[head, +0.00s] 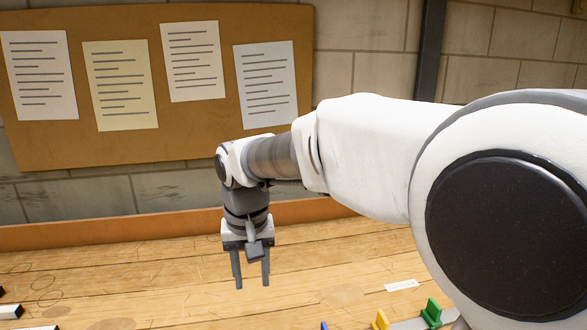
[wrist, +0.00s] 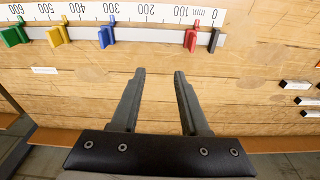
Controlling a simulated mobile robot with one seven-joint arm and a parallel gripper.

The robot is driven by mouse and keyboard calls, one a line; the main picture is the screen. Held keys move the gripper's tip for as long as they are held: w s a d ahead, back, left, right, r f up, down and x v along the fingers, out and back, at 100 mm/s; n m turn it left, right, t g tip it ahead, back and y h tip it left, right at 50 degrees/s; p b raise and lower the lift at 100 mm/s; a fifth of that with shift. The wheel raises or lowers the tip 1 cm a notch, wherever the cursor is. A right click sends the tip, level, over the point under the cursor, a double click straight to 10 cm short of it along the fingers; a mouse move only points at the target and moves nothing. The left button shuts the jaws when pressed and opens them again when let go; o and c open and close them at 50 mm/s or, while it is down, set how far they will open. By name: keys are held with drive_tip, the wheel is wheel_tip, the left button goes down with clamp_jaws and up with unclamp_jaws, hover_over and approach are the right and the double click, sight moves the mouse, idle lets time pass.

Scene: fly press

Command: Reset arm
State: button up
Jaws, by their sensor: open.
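My gripper (head: 251,282) hangs from my arm above the wooden bench, its fingers pointing down. In the wrist view my gripper (wrist: 156,72) has its two dark fingers apart, with only bench top between them. It is open and empty. Nothing touches the fingers.
The wooden bench (head: 180,268) carries a ruled scale (wrist: 150,12) with green (wrist: 14,34), yellow (wrist: 58,34), blue (wrist: 106,34) and red (wrist: 191,36) clamps. Several small black-and-white blocks (wrist: 297,85) lie to the right. A pinboard (head: 220,120) with papers hangs on the wall. The bench under the gripper is clear.

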drive_tip(key=s+d+r+m+t, duration=0.1)
drive_tip(key=s+d+r, duration=0.25)
drive_tip(key=d, duration=0.35)
drive_tip(key=s+d+r+t, duration=0.1)
drive_tip(key=s+d+r, duration=0.1)
drive_tip(key=s+d, duration=0.35)
drive_tip(key=s+d+f+m+t+p, duration=0.1)
drive_tip(key=s+d+t, duration=0.1)
drive_tip(key=s+d, duration=0.5)
drive_tip(key=d, duration=0.2)
drive_tip(key=shift+s+d+f+p, duration=0.15)
drive_tip(key=shift+s+d+p, duration=0.15)
